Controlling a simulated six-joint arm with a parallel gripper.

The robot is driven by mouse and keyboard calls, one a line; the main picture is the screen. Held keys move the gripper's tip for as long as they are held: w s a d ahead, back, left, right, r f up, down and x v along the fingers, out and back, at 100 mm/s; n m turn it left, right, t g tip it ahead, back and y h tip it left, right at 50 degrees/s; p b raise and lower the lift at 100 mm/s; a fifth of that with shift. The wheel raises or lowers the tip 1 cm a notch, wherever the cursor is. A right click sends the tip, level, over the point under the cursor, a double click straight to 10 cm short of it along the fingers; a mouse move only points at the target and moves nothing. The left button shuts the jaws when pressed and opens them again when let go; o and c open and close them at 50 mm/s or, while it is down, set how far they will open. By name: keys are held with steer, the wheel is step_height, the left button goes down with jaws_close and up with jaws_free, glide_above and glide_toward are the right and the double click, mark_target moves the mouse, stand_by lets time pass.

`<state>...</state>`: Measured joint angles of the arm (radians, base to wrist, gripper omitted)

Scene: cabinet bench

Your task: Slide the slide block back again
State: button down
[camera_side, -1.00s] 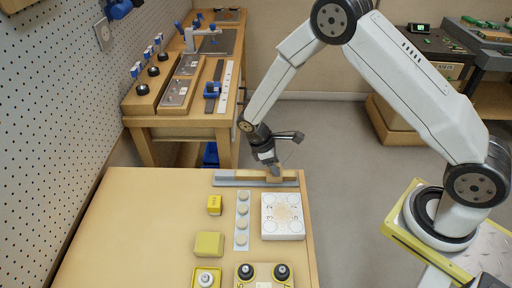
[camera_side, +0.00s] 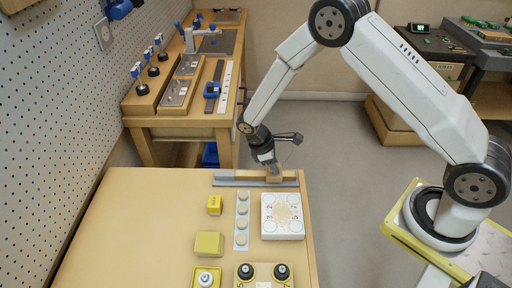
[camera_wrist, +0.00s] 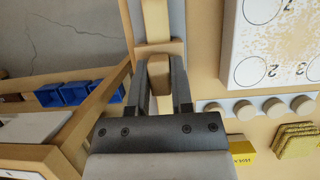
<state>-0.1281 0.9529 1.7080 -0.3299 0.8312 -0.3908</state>
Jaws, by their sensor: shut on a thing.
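The slide block (camera_wrist: 160,67) is a small tan wooden piece. In the wrist view it sits between my two gripper fingers, which close on it from both sides. In the side view my gripper (camera_side: 273,170) reaches down to the right part of the slide rail (camera_side: 228,183), at the far edge of the bench. The rail is a grey strip with a wooden guide, and its wooden part (camera_wrist: 155,20) also runs upward in the wrist view. In the side view the block is largely hidden by the fingers and blends with the wood.
A white numbered plate (camera_side: 283,226) and a strip of round buttons (camera_side: 242,222) lie near the rail. A unit with two black knobs (camera_side: 263,274) is at the front. The left side of the bench is clear.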

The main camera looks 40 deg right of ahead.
mark_target(230, 173)
steer(key=shift+f, duration=0.3)
steer(key=shift+w+a, duration=3.5)
steer(key=shift+a, duration=0.05)
steer(key=shift+w+a, duration=1.6)
steer(key=shift+w, duration=0.05)
